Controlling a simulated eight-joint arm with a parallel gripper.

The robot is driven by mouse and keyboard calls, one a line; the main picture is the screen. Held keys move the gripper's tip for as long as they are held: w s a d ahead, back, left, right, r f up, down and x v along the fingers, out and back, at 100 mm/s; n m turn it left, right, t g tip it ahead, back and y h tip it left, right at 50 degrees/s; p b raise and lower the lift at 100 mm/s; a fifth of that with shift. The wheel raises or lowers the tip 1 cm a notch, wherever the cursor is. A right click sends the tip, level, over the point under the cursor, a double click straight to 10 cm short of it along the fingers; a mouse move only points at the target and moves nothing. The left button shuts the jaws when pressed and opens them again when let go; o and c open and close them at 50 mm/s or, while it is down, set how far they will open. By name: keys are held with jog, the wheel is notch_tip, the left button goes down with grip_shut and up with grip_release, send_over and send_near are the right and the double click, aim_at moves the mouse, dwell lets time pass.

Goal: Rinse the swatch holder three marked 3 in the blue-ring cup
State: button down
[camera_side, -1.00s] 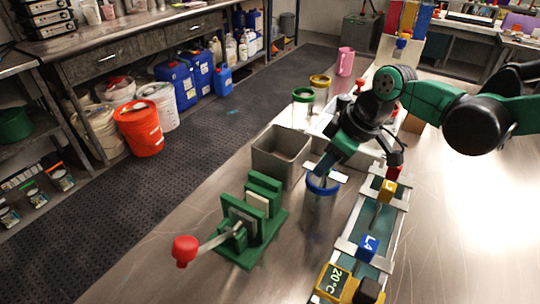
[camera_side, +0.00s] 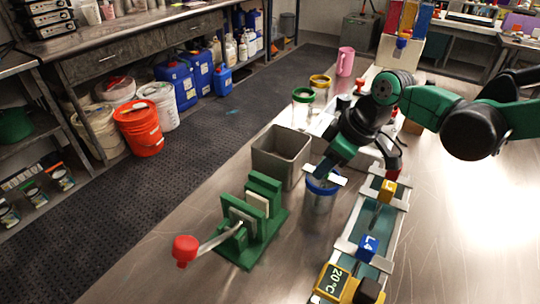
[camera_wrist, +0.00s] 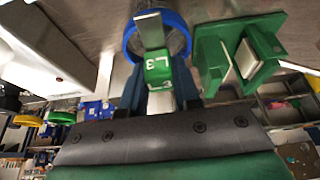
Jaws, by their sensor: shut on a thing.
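My gripper (camera_wrist: 160,92) is shut on swatch holder three, a green block marked L3 (camera_wrist: 158,68) with a pale flat piece (camera_wrist: 150,30) beyond it. In the wrist view, this piece lies across the opening of the blue-ring cup (camera_wrist: 130,42). In the side view, my gripper (camera_side: 326,168) points down at the blue-ring cup (camera_side: 319,200), its fingertips at the rim. A pale strip (camera_side: 338,180) shows at the rim. The green block is hidden there, and I cannot tell how deep the holder's lower part sits in the cup.
A grey square bin (camera_side: 281,153) stands behind the cup. A green clamp stand with a red-knobbed lever (camera_side: 185,250) is at front left. A rail with yellow and blue (camera_side: 368,246) marked holders runs along the right. Green-ring (camera_side: 303,95) and yellow-ring (camera_side: 320,81) cups stand farther back.

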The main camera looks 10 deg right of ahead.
jog(key=shift+r, duration=0.1)
jog(key=shift+r, duration=0.25)
jog(key=shift+f, duration=0.2)
dwell(0.4)
jog(key=shift+r, duration=0.2)
jog(key=shift+f, duration=0.2)
dwell(0.3)
jog(key=shift+r, duration=0.2)
jog(key=shift+f, duration=0.2)
dwell(0.4)
jog(key=shift+r, duration=0.2)
jog(key=shift+f, duration=0.3)
